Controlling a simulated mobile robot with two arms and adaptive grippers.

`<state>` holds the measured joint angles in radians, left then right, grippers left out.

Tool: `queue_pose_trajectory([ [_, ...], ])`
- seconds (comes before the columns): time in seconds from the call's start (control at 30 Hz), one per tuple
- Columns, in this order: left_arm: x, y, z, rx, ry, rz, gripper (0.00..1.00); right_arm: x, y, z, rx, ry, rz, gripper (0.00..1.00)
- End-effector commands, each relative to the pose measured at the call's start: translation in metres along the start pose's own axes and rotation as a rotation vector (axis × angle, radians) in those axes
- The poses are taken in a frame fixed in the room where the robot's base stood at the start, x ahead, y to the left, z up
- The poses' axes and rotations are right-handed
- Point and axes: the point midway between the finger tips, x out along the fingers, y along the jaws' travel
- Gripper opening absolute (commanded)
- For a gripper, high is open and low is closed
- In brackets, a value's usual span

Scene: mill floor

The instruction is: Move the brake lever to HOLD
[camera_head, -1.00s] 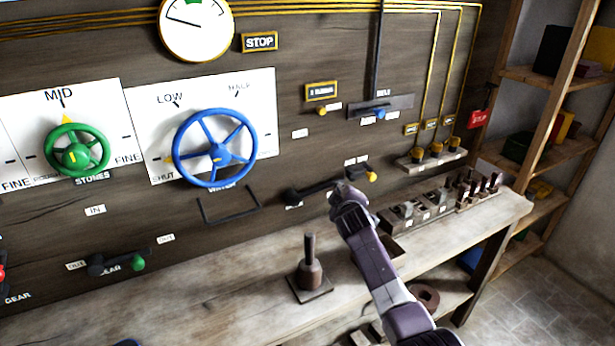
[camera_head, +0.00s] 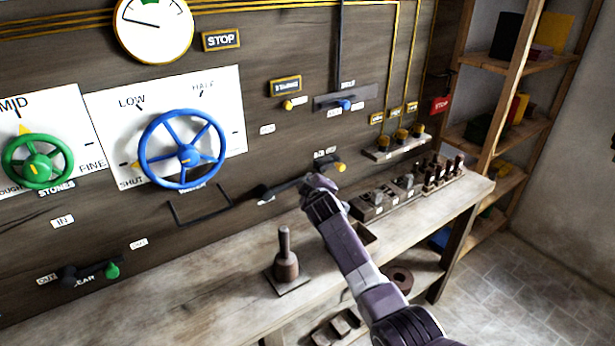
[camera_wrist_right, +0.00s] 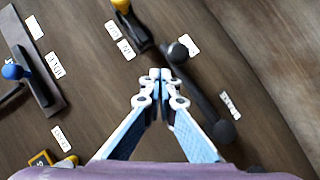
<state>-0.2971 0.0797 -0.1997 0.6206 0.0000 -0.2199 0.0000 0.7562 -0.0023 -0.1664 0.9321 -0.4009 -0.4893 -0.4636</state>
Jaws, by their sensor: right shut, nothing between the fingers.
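A dark lever (camera_head: 285,188) lies along the panel above the bench, with a round dark end at its left; its lettering is too small to read, so I cannot confirm it is the brake lever. In the right wrist view the dark bar (camera_wrist_right: 200,95) runs from a knob at its upper end to a larger dark knob at lower right. My right gripper (camera_head: 312,183) is shut and empty at the lever's right part. In the wrist view its fingertips (camera_wrist_right: 160,74) are just left of the bar; contact cannot be told. My left gripper is not in view.
A yellow-tipped handle (camera_head: 340,167) is close to the right of my right gripper. A blue wheel (camera_head: 183,150) and a black bracket (camera_head: 203,212) are to the left. Below is the bench (camera_head: 215,285) with an upright dark handle (camera_head: 286,262) and a switch row (camera_head: 385,198).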

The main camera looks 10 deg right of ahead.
Motion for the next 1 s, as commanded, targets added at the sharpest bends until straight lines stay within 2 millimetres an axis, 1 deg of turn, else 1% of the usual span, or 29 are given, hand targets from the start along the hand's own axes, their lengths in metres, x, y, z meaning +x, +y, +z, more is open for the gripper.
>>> queue_pose_trajectory([
  [0.03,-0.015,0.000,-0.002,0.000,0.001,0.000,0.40,-0.005,0.013,-0.008,0.000,0.001,0.001,0.00],
  [0.07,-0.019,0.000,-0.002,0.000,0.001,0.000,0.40,-0.006,0.017,-0.010,0.000,0.000,0.000,0.00],
  [0.1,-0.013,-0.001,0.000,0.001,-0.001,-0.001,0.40,-0.008,0.011,-0.004,0.000,-0.003,-0.001,0.00],
  [0.13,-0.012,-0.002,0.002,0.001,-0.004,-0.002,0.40,-0.011,0.010,-0.003,0.000,-0.003,0.000,0.00],
  [0.33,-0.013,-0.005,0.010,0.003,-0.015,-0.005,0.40,-0.034,0.015,-0.002,0.000,-0.002,0.000,0.00],
  [0.43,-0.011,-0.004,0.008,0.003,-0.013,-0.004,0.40,-0.045,0.017,-0.002,0.000,-0.002,-0.001,0.00],
  [0.6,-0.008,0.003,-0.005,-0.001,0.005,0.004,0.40,-0.066,0.021,-0.001,-0.001,-0.001,-0.001,0.00],
  [0.67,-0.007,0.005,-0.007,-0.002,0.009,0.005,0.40,-0.073,0.022,-0.002,-0.001,0.000,-0.001,0.00],
  [0.8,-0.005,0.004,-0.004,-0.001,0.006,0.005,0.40,-0.088,0.025,-0.001,0.001,-0.001,-0.002,0.00],
  [1.0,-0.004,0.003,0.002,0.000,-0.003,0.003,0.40,-0.099,0.028,0.000,-0.001,-0.002,-0.002,0.00],
])
